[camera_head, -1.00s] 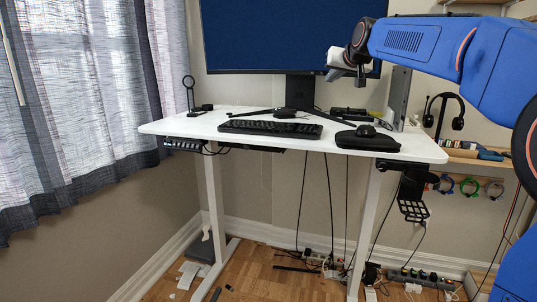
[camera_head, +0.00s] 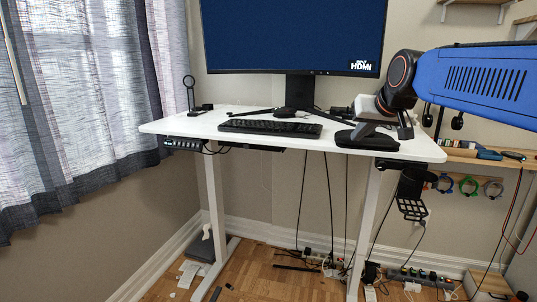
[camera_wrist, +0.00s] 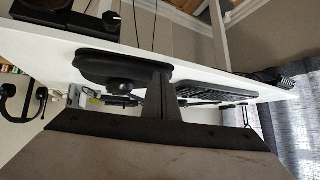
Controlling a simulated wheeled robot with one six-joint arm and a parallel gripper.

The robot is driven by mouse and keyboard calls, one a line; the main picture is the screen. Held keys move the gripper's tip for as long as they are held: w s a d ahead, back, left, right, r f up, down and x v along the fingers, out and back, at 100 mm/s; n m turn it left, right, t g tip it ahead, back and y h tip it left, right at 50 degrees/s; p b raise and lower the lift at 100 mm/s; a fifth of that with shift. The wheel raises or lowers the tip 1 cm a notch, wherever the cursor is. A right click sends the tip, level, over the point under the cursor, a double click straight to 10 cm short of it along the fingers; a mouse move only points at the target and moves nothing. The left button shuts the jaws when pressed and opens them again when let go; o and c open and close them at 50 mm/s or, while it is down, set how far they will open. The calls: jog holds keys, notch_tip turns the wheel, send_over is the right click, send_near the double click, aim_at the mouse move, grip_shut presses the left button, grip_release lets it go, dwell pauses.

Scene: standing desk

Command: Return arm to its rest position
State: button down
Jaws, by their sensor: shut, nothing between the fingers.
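My blue arm (camera_head: 485,82) reaches in from the right edge in the head view. In the wrist view the shut fingers (camera_wrist: 166,98) point toward the desk, with nothing held. The pad (camera_wrist: 95,66) and a round black mouse (camera_wrist: 119,86) show just beyond them. My wrist hides part of the desk's back right corner.
A black keyboard (camera_head: 270,127) lies mid-desk, below a large monitor (camera_head: 290,35). Headphones (camera_head: 457,122) hang at the right, partly behind my arm. A side shelf (camera_head: 470,160) with tools stands right of the desk. Cables and power strips lie on the floor.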

jog(key=s+d+f+g, duration=0.2)
jog(key=s+f, duration=1.2)
jog(key=s, duration=0.2)
jog(key=s+d+f+g+h, duration=0.1)
jog(key=s+d+f+g, duration=0.1)
jog(key=s+f, duration=1.2)
jog(key=shift+s+g, duration=0.5)
jog(key=shift+s, duration=0.75)
